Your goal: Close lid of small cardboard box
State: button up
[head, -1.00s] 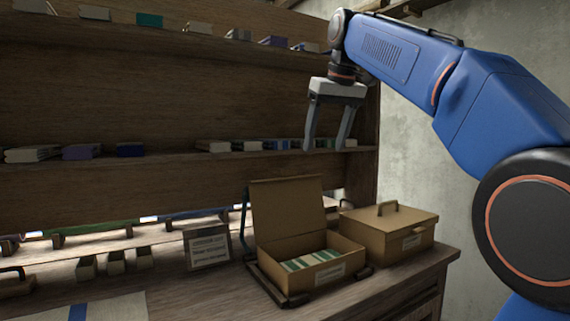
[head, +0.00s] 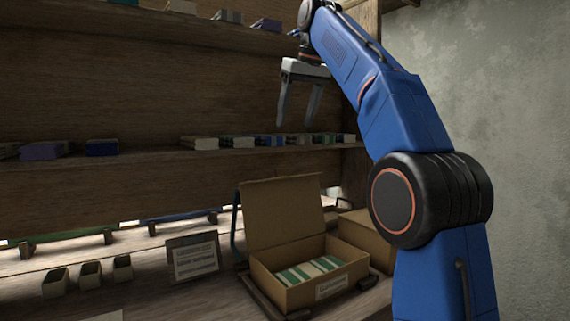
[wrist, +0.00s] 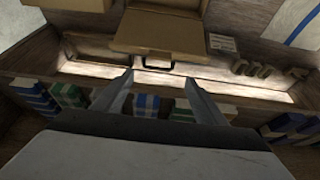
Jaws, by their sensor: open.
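The small cardboard box (head: 322,288) sits on the wooden bench with its lid (head: 283,214) standing up at the back, tilted slightly backward. Green and white cards (head: 306,271) lie inside, and a label is on its front. In the wrist view the raised lid (wrist: 160,35) shows at the top centre, with a dark handle by its edge. My gripper (head: 297,125) is open and empty, pointing down in front of the upper shelves. It is above the box, apart from the lid. In the wrist view my gripper's fingers (wrist: 160,80) are spread.
A second, closed cardboard box (head: 366,232) stands just right of the open one, partly hidden by my arm. A small sign (head: 194,257) stands to the left. A shelf (head: 240,160) with several small packets runs behind. Small bins (head: 88,275) stand at far left.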

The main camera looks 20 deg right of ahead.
aim_at(286, 174)
jog(key=x, duration=1.5)
jog(key=shift+c, duration=0.6)
